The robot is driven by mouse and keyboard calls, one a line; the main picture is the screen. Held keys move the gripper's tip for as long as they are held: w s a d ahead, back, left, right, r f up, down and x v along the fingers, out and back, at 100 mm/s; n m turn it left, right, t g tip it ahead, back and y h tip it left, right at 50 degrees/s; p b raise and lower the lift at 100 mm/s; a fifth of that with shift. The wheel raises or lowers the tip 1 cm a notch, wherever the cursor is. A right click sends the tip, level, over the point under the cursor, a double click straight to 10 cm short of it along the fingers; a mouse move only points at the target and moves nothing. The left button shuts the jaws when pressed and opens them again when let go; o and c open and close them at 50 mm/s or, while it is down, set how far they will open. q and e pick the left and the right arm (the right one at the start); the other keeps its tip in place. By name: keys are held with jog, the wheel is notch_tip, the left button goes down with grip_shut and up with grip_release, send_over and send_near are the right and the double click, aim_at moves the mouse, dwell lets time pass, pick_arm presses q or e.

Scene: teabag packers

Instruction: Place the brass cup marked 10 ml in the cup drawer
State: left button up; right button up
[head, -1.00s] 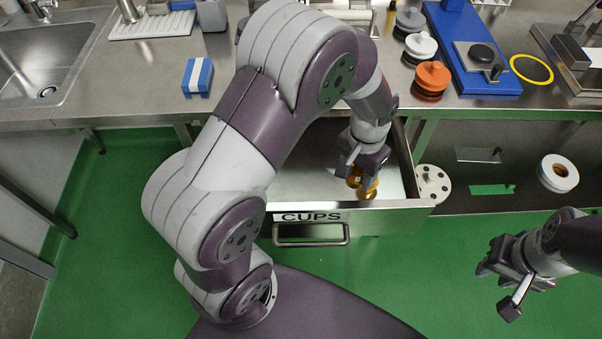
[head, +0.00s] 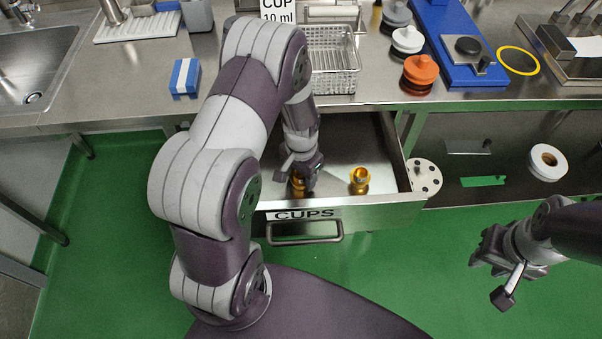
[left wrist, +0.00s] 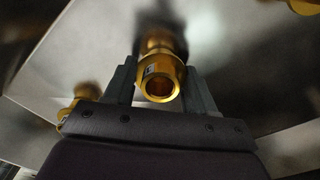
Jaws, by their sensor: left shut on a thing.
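The open cup drawer (head: 385,215), labelled CUPS, sticks out below the bench. My left gripper (head: 300,184) is inside it, towards its left side, shut on a brass cup (left wrist: 160,78). The held cup sits between both fingers in the left wrist view, and its small label is unreadable. In the head view the gripper partly hides it, and I cannot tell whether it touches the drawer floor. Another brass cup (head: 360,180) stands upright in the drawer to the right. The left wrist view shows further brass at lower left (left wrist: 82,95) and upper right (left wrist: 305,5). My right gripper (head: 487,252) is over the floor.
A sign (head: 278,10) reading CUP 10 ml stands on the bench beside a wire basket (head: 335,62). A blue-and-white box (head: 185,76), an orange-topped stack (head: 420,72) and a blue device (head: 470,70) stand on the bench. The drawer's middle is clear.

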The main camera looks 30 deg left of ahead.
pick_arm(q)
jog(key=shift+f, duration=0.15)
jog(key=o, duration=1.1)
notch_tip(320, 180, up, 12)
jog(key=s+d+r+n+t, duration=0.1)
jog(key=s+d+r+n, duration=0.1)
jog(key=s+d+r, duration=0.3)
jog(key=s+p, duration=0.1)
jog(key=s, duration=0.3)
jog(key=shift+s+d+n, duration=0.2)
jog(key=shift+n, duration=0.1)
